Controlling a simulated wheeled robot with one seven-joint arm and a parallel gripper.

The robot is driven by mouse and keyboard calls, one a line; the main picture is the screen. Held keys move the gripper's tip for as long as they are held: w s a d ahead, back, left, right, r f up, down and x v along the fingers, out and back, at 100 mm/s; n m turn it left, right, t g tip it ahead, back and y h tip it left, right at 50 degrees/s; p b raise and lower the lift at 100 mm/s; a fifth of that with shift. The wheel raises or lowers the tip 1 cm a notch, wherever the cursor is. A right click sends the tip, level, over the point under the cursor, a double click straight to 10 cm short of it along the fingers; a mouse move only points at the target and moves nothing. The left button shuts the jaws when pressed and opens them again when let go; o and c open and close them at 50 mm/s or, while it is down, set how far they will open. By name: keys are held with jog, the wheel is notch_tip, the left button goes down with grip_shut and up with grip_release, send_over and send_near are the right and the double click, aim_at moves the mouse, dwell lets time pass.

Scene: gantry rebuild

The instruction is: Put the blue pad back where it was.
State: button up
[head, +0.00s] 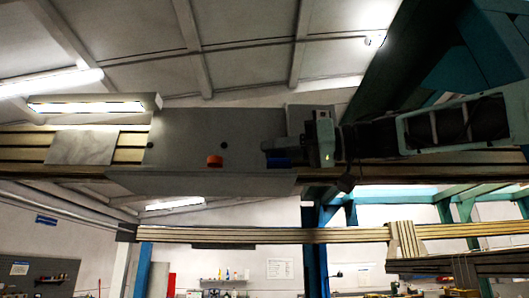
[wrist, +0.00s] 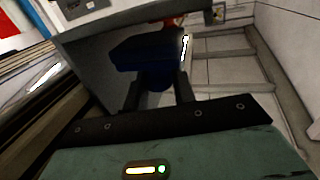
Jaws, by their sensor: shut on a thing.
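The blue pad (head: 279,162) is at the tip of my gripper (head: 274,150) in the head view, in front of the right part of a grey carriage plate (head: 180,140). Most of the pad is hidden there by the gripper. In the wrist view the dark blue pad (wrist: 148,52) sits between the two black fingers of my gripper (wrist: 157,82), which is shut on it. The grey plate surface lies close behind the pad; I cannot tell whether they touch.
A pale marbled panel (head: 82,147) is further left on the ribbed beam. A lower ribbed rail (head: 260,235) runs below, with open air between. A blue post (head: 315,260) stands behind.

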jog(key=p+x, duration=0.1)
jog(key=x, duration=0.2)
jog(key=shift+a+r, duration=0.15)
jog(key=shift+f, duration=0.9)
jog(key=o, duration=1)
jog(key=shift+d, duration=0.25)
jog(key=b+v, duration=0.4)
jog(key=v, duration=0.8)
jog(key=shift+s+b, duration=0.1)
jog(key=shift+b, duration=0.2)
